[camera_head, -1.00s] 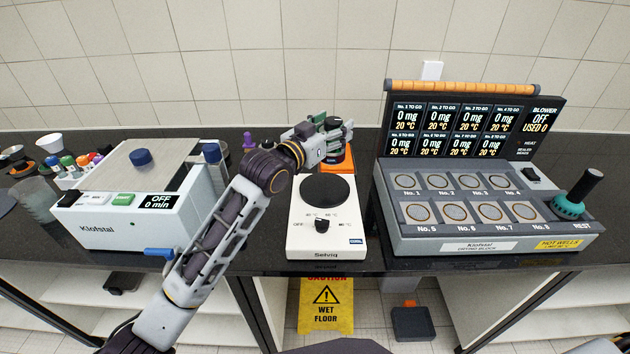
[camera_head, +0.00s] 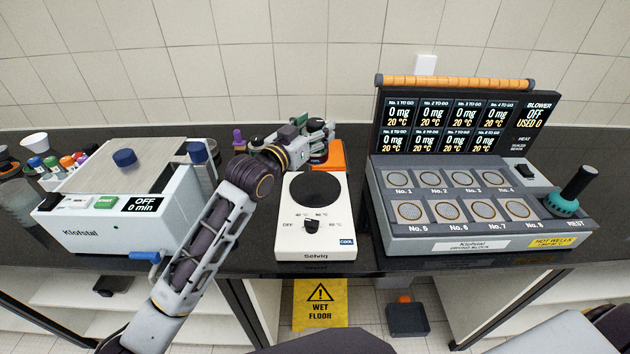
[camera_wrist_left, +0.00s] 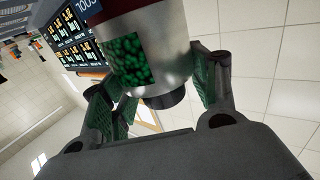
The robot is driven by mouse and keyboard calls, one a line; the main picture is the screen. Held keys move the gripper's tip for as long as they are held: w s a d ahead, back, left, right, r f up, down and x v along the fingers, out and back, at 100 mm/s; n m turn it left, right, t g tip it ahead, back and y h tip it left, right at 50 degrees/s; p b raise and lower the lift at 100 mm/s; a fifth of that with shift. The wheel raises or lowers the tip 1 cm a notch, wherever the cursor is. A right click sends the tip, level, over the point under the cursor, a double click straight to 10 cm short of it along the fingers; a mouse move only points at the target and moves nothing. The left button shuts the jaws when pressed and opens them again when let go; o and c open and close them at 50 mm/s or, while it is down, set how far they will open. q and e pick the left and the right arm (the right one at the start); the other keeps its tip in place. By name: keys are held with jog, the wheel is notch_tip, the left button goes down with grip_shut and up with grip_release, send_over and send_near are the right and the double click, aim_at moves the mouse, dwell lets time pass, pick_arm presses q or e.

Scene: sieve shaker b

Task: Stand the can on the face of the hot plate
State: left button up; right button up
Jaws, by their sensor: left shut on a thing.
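The can (camera_wrist_left: 172,45) is a silver cylinder with a dark red band, a window of green beads and a dark knob at its end; it fills the upper middle of the left wrist view. My left gripper (camera_head: 318,130) is shut on it, one finger on each side, and in the head view is behind the hot plate. There the can is hard to tell from the fingers. The hot plate (camera_head: 290,220) is white with a round black face (camera_head: 318,188), bare, and a dial at its front. My right gripper is out of view.
A drying block (camera_head: 480,226) with round wells and a screen stands to the right of the hot plate. A white Klofstal box (camera_head: 110,235) stands to the left. An orange piece (camera_head: 334,158) is just behind the plate.

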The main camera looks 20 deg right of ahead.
aim_at(314, 160)
pick_arm(q)
notch_tip(314, 160, down, 3)
jog(key=shift+a+f, duration=0.1)
jog(key=shift+f, duration=0.75)
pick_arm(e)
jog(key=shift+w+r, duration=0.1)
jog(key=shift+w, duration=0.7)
pick_arm(q)
jog(key=shift+f, duration=0.1)
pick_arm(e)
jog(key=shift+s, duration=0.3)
pick_arm(q)
jog(key=shift+f, duration=2.45)
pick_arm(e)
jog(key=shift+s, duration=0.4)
